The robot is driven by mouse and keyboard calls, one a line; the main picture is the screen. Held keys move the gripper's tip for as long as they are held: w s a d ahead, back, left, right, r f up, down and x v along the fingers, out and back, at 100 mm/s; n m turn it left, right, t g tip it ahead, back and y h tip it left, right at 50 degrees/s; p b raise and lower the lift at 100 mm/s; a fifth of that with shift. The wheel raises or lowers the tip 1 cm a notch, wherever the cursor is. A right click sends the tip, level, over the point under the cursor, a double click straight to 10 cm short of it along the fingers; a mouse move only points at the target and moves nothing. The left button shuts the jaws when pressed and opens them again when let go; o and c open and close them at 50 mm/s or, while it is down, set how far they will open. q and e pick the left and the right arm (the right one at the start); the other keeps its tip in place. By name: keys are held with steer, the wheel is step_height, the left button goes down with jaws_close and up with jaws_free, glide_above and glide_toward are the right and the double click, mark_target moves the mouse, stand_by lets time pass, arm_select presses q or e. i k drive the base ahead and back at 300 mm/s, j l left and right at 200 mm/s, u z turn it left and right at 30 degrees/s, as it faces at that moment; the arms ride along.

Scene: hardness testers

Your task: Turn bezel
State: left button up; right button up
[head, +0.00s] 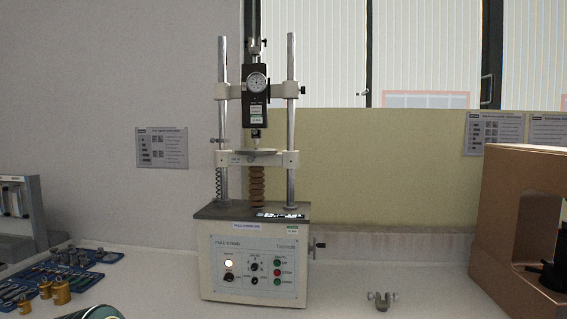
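A force test stand (254,255) stands upright on the bench in the head view, with two vertical columns. A dark force gauge (256,100) is mounted between the columns near the top. Its round white dial (257,82) faces me, and the bezel is the thin rim around this dial. The dial's markings and needle are too small to read. Neither of my grippers is in view, and nothing touches the gauge.
A small metal clamp (382,301) lies on the bench right of the stand. Blue trays (90,275) with weights and small parts lie at left. The bench between the stand and box is mostly clear.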

mark_target(261, 80)
steer(key=i+j, duration=1)
steer(key=j, duration=0.35)
